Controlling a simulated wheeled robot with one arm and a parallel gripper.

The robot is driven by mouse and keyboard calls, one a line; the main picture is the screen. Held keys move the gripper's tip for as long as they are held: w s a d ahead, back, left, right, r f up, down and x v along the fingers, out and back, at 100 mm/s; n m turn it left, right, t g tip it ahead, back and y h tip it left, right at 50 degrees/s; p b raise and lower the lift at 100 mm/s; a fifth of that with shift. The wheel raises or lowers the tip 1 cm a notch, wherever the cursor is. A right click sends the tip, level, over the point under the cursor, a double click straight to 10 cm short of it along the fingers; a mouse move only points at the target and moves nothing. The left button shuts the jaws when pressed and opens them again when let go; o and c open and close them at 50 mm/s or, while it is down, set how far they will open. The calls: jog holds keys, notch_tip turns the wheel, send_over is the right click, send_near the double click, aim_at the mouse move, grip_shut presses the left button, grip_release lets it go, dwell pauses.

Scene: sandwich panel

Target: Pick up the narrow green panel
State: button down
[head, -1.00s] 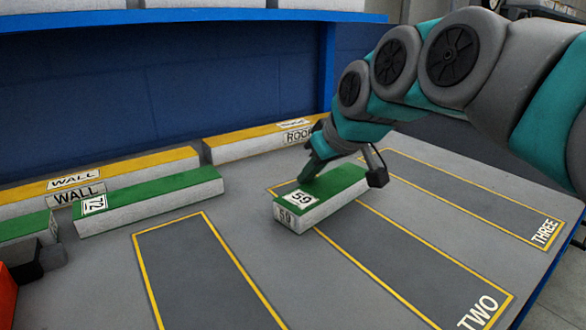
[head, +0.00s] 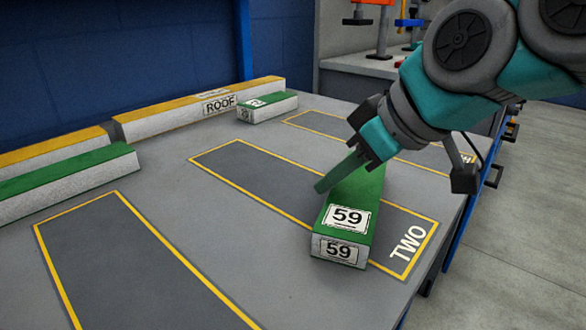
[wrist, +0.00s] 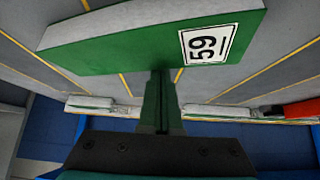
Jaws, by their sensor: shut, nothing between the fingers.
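A narrow green panel marked 59 (head: 352,190) has a green top and pale sides. It lies at the near end of the area marked TWO, over its left yellow line. Its far end is hidden behind my arm. In the wrist view the panel (wrist: 130,62) fills the top, its 59 label at right. My gripper (head: 322,186) is shut and empty, its fingertips at the panel's left edge; I cannot tell whether they touch it. The shut fingers also show in the wrist view (wrist: 160,75). Another short green panel (head: 270,106) lies at the back.
A long green panel (head: 70,180) lies at left, in front of a yellow-topped panel (head: 50,150). A yellow-topped ROOF panel (head: 180,118) runs along the back. The outlined area at front left (head: 130,265) is clear. The table's right edge is close.

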jog(key=s+d+b, duration=0.1)
jog(key=s+d, duration=0.2)
jog(key=s+d+b, duration=0.1)
jog(key=s+d, duration=0.2)
jog(key=d, duration=0.1)
jog(key=shift+s+d, duration=0.2)
jog(key=shift+d, duration=0.05)
jog(key=shift+r, duration=0.1)
